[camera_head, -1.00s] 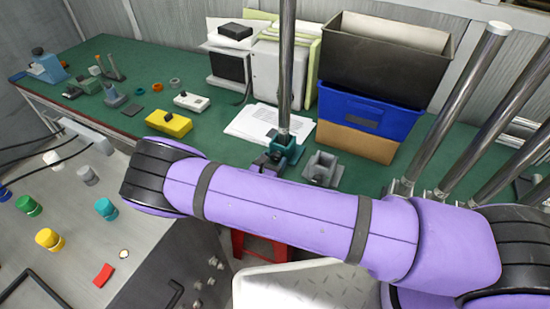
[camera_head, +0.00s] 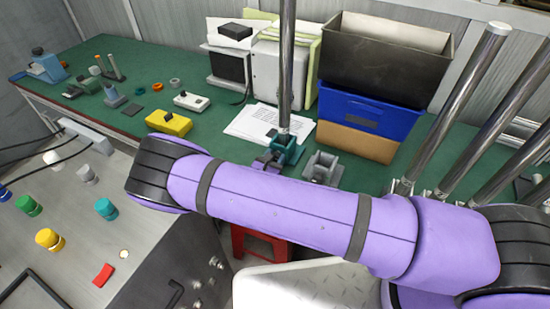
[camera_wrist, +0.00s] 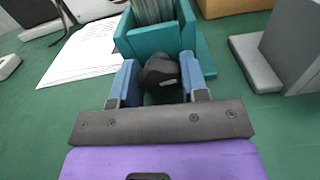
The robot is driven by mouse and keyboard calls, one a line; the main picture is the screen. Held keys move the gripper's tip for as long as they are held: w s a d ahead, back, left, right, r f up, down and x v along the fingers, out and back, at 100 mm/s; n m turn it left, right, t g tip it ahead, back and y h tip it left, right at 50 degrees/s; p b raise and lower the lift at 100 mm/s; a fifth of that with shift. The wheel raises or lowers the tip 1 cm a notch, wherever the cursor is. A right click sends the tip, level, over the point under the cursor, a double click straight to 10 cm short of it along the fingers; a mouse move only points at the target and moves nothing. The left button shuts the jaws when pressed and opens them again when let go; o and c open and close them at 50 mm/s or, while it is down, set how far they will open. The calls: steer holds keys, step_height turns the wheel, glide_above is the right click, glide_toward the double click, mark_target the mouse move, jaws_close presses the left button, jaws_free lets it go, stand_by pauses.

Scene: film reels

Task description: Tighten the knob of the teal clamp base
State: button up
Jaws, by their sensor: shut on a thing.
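The teal clamp base (camera_head: 292,154) stands on the green bench with a tall metal pole (camera_head: 287,70) upright in it. In the wrist view the clamp base (camera_wrist: 152,40) is straight ahead, with the pole's lower end (camera_wrist: 153,11) in its socket. A black knob (camera_wrist: 160,72) is on its near side. My gripper (camera_wrist: 159,80) is shut on the knob, one blue finger on each side. In the head view my purple arm partly hides the gripper and the front of the base.
A grey clamp base (camera_head: 323,168) stands just right of the teal one. White papers (camera_head: 255,124) lie behind to the left. A blue bin (camera_head: 368,108) and a black bin (camera_head: 385,58) are stacked behind. A yellow box (camera_head: 169,123) sits further left.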

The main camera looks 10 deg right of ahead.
steer(key=shift+m, duration=1)
steer(key=o, duration=0.9)
steer(key=v, duration=1)
steer(key=shift+s+a, duration=0.25)
steer(key=shift+s, duration=0.05)
steer(key=shift+f, duration=0.1)
